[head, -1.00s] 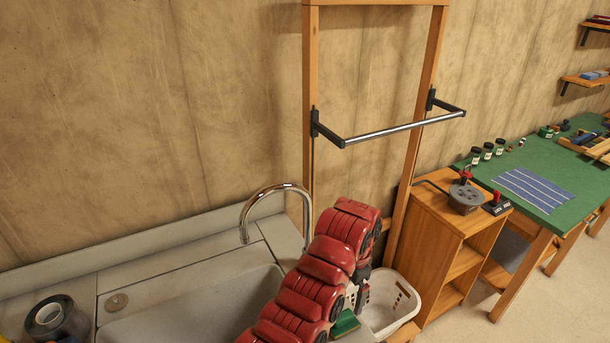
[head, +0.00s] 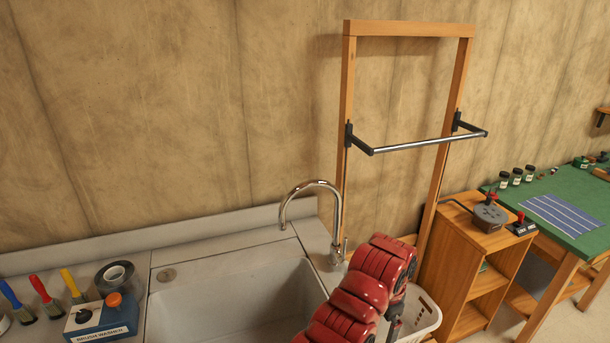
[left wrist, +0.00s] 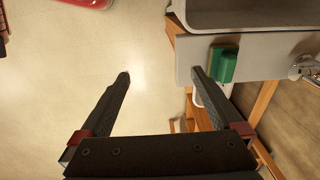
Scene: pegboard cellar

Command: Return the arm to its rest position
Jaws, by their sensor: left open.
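My left arm, with red covers, reaches in from the bottom middle of the head view, in front of the sink's right end. My left gripper (left wrist: 160,73) is open and empty in the left wrist view. Its two dark fingers are spread wide above the pale floor, beside the counter edge. A green block (left wrist: 224,64) lies on the counter strip by the right finger, apart from it as far as I can tell. In the head view the arm hides most of the hand. My right gripper is in neither current view.
The sink (head: 230,305) and tap (head: 311,185) are left of the arm. A white basket (head: 428,318) is partly hidden behind it. A wooden frame with a metal bar (head: 430,144) stands behind. A wooden cabinet (head: 470,255) is at right; brushes and a blue box (head: 100,322) are at left.

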